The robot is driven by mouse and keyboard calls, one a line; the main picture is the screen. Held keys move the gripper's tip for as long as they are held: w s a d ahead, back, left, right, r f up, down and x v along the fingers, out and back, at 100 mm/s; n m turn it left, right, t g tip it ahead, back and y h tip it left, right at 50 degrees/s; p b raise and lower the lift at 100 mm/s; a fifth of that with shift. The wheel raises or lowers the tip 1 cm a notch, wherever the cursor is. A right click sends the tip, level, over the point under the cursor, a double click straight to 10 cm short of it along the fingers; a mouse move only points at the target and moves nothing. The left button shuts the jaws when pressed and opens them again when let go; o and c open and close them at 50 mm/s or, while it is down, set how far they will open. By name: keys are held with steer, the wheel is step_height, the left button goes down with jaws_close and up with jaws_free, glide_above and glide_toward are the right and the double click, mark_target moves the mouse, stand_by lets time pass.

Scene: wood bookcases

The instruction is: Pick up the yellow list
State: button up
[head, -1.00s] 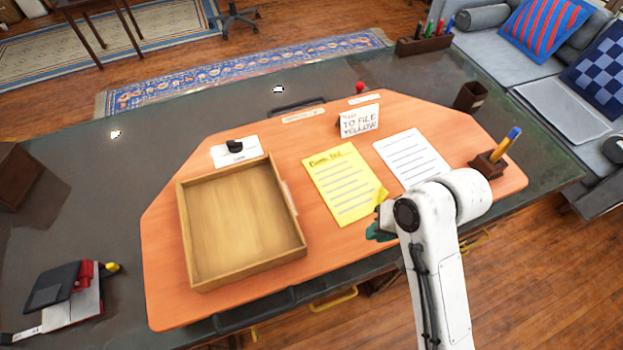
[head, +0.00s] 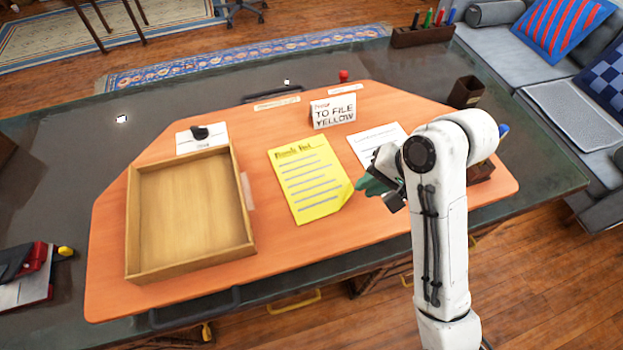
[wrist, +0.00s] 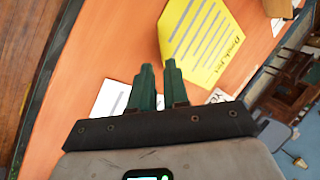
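The yellow list (head: 308,182) lies flat on the orange desk mat, right of the wooden tray; its lower right corner looks cut or folded. It also shows in the wrist view (wrist: 203,42), ahead and to the right of the fingertips. My gripper (head: 366,186) is just right of the list's lower right edge in the head view. In the wrist view my gripper (wrist: 159,66) has two green fingers with a narrow empty gap between them. Whether the fingertips touch the mat cannot be told.
The empty wooden tray (head: 191,210) stands left of the list. A "To file yellow" sign (head: 333,111) stands behind it. A white list (head: 372,142) lies to the right, partly hidden by my arm. A dark cup (head: 466,93) stands at the back right.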

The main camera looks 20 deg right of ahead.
mark_target(352, 200)
steer(key=shift+b+x, duration=0.3)
steer(key=shift+x, duration=2.4)
steer(key=shift+w+a+r, duration=0.1)
steer(key=shift+a, duration=0.05)
steer(key=shift+c, duration=0.2)
jaws_close()
